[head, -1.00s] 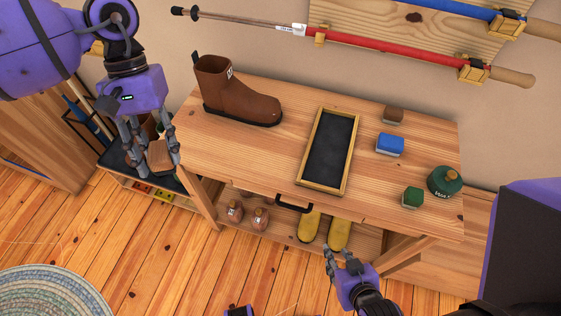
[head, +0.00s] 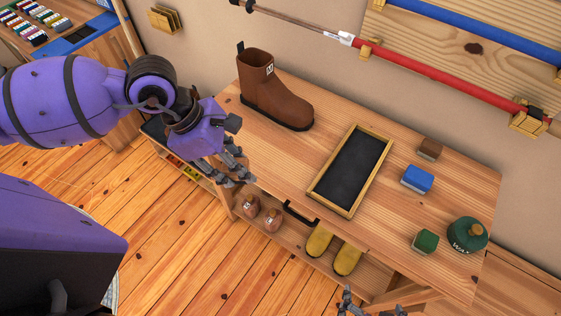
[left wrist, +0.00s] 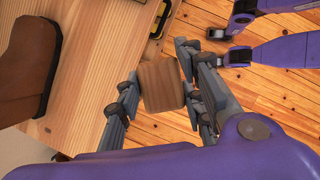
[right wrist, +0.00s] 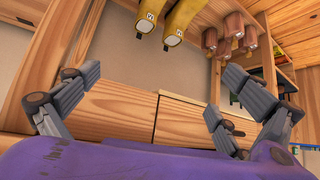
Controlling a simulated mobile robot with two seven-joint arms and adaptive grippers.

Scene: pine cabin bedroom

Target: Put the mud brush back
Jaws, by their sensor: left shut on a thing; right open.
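A wooden block-like brush (left wrist: 162,86), seemingly the mud brush, is between the fingers of my left gripper (left wrist: 160,92), which is shut on it. Its bristles cannot be made out. In the head view my left gripper (head: 238,172) is at the table's front left edge, in front of the brown boot, and its fingers hide the brush. The black tray with a wooden rim (head: 319,195) lies on the table, to the right of that gripper, and looks empty. My right gripper (right wrist: 155,95) is open and empty, low in front of the table; it is partly cut off in the head view (head: 368,304).
On the wooden table (head: 300,155) stand a brown boot (head: 272,95), a brown-topped block (head: 429,149), a blue block (head: 417,178), a green block (head: 425,241) and a green container (head: 467,234).

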